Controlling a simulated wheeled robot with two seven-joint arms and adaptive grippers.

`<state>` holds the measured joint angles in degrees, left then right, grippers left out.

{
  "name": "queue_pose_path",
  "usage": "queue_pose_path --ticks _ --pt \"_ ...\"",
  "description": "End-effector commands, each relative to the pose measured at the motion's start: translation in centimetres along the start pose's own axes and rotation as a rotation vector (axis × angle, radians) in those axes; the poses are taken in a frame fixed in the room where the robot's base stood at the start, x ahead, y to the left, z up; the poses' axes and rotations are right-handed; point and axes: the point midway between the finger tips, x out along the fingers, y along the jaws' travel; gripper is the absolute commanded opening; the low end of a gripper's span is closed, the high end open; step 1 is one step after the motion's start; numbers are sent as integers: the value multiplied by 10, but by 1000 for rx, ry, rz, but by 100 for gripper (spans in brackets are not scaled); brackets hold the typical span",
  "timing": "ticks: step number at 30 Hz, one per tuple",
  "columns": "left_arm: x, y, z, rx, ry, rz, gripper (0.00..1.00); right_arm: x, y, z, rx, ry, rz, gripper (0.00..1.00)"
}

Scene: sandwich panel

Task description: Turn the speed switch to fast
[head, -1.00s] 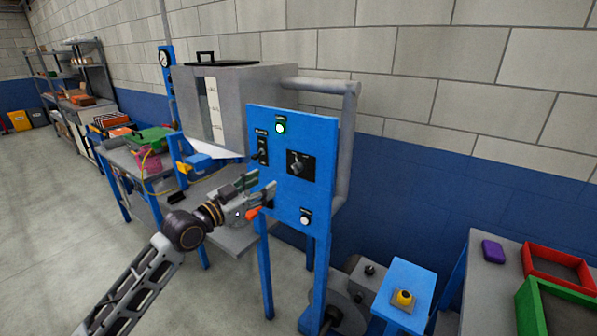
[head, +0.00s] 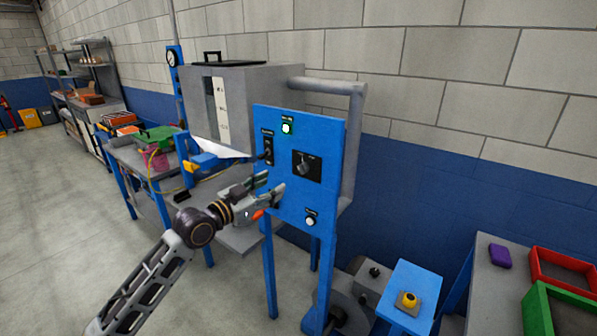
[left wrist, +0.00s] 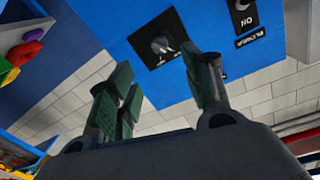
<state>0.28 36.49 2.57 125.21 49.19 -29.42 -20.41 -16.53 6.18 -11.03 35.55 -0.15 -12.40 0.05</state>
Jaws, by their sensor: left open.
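The blue control panel (head: 328,135) stands upright in the middle of the head view. A rotary knob on a black plate (head: 304,166) sits near its centre; it looks like the speed switch, but its markings are too small to read. The knob also shows in the left wrist view (left wrist: 160,44), beyond the fingers and touched by neither. A second black switch plate (head: 268,150) is at the panel's left edge. My left gripper (head: 274,190) is open and empty, in front of the panel, below and left of the knob. My right gripper is in neither view.
A green lamp (head: 287,128) is lit at the panel's top, and a pale button (head: 311,220) is low on it. A grey pipe (head: 357,130) runs behind the panel. A blue stand with a yellow button (head: 407,299) and a table with red (head: 562,269) and green trays are right.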

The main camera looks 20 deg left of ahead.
Motion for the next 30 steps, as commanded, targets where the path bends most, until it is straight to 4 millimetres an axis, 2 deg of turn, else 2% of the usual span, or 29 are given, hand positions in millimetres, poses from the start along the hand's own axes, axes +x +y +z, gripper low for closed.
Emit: queue_pose_path --ticks 7,30 --pt "17 0 -1 -2 1 0 50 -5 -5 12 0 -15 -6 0" --pt "80 0 -2 -1 1 0 50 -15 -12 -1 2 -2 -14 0"
